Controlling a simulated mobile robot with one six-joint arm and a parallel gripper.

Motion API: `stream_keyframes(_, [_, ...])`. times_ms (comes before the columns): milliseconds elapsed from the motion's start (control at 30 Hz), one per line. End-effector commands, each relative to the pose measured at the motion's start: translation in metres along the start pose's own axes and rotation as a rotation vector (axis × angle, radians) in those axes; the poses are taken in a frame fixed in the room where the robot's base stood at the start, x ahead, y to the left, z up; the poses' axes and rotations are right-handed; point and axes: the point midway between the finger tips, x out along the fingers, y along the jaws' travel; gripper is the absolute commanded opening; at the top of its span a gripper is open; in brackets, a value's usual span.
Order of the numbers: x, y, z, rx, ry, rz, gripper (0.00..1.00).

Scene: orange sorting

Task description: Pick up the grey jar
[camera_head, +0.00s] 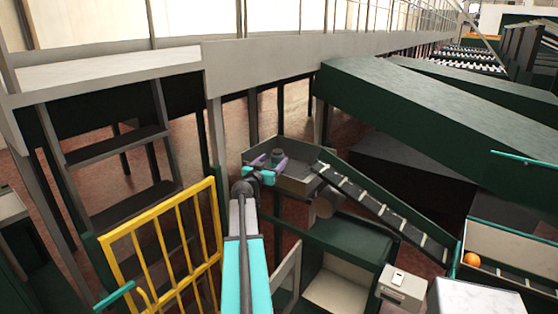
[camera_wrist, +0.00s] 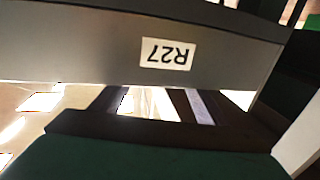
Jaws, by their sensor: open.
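The grey jar (camera_head: 278,154) is small and dark grey in the head view, in or over a grey tray (camera_head: 298,184) at the top of a sloping conveyor. My gripper (camera_head: 270,161) is at the near side of the tray, with its purple fingers apart, one to each side of the jar as seen from the head. The fingers look open; I cannot tell whether they touch the jar or how deep they reach. The wrist view does not clearly show the jar or the fingers.
A dark conveyor (camera_head: 385,215) slopes down right from the tray. A yellow railing (camera_head: 165,250) stands at left. The wrist view shows a grey panel with an upside-down R27 label (camera_wrist: 167,53).

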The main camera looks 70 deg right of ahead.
Motion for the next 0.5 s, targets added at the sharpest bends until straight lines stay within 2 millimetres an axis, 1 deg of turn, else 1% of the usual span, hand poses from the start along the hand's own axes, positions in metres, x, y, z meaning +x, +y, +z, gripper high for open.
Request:
stream_keyframes(33, [0.006,-0.001,-0.003,-0.001,-0.001,0.001,0.68])
stream_keyframes(300, [0.028,-0.001,-0.001,0.001,0.000,-0.001,0.68])
stream_keyframes(500, [0.032,0.000,0.001,0.000,0.000,-0.002,0.68])
